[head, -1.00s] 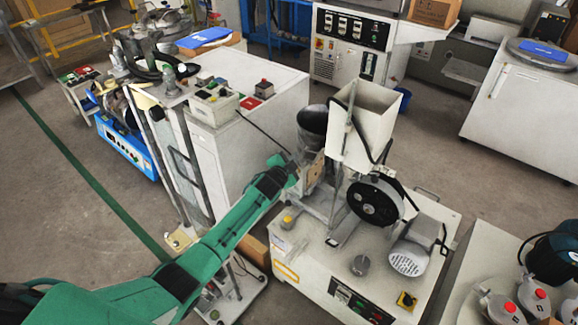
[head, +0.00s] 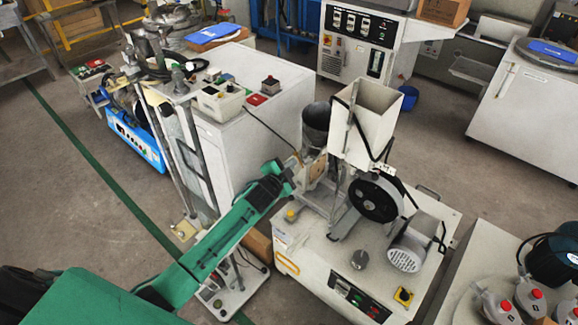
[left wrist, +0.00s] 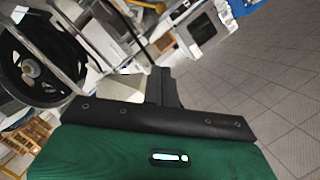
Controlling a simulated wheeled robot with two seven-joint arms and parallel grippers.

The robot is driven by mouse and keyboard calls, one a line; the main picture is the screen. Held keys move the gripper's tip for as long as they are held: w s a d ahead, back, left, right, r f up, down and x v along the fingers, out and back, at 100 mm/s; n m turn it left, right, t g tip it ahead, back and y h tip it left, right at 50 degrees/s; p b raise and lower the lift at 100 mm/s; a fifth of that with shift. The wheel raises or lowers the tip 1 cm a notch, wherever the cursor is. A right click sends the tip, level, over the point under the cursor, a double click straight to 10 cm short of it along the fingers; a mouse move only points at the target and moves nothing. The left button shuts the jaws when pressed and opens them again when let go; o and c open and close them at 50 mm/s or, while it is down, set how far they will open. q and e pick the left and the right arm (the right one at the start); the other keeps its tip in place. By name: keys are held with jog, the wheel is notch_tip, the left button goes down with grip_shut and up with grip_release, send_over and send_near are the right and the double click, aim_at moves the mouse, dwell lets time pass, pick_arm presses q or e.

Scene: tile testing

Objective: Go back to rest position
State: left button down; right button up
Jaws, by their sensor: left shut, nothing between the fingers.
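My left arm (head: 215,240) is green and comes in from the lower left of the head view. Its gripper (head: 296,165) is in front of the hopper machine, near the dark cylinder and the machine's left side. Its fingertips are small and partly lost against the machine there. In the left wrist view, the black fingers (left wrist: 165,86) are together and hold nothing. My right gripper is in neither view.
The machine with the cream hopper (head: 365,115) and black wheel (head: 376,197) stands close beside the gripper. A white cabinet (head: 255,125) is behind the arm. Red-capped containers (head: 520,295) stand on a bench at right. Open floor (head: 70,210) lies to the left.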

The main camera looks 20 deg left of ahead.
pick_arm(q)
jog(key=shift+s+r, duration=0.1)
jog(key=shift+s, duration=0.35)
jog(key=shift+a, duration=0.1)
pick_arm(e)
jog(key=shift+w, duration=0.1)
